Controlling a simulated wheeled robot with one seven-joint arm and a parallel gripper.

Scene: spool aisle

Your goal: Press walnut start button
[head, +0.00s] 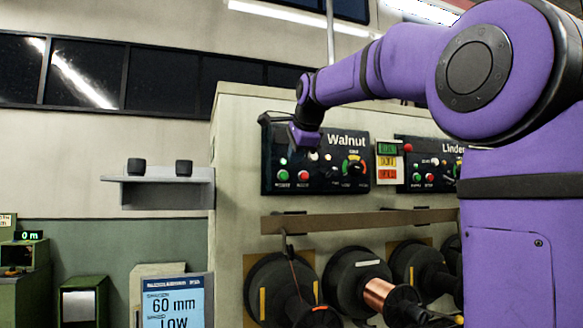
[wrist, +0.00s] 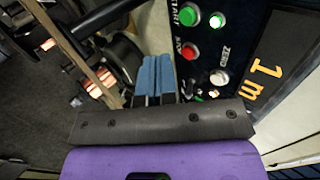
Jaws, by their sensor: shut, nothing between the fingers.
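The Walnut panel (head: 345,180) is a dark box on the pale cabinet. Its green start button (head: 283,176) sits at the lower left, with a red button (head: 303,176) to its right. In the wrist view the green button (wrist: 190,15), labelled START, is at the top, beside a lit green lamp (wrist: 216,20); the red stop button (wrist: 188,52) and a white zero button (wrist: 219,77) are nearer. My gripper (wrist: 157,60) has its blue fingers together, left of the red button in that view. It looks apart from the buttons. In the head view my wrist covers the panel's upper left.
The Linden panel (head: 430,165) stands to the right, past a small coloured label stack (head: 388,160). Below, a brown rail (head: 350,221) and several spools (head: 355,275) stick out from the cabinet. A grey shelf (head: 165,190) is at left.

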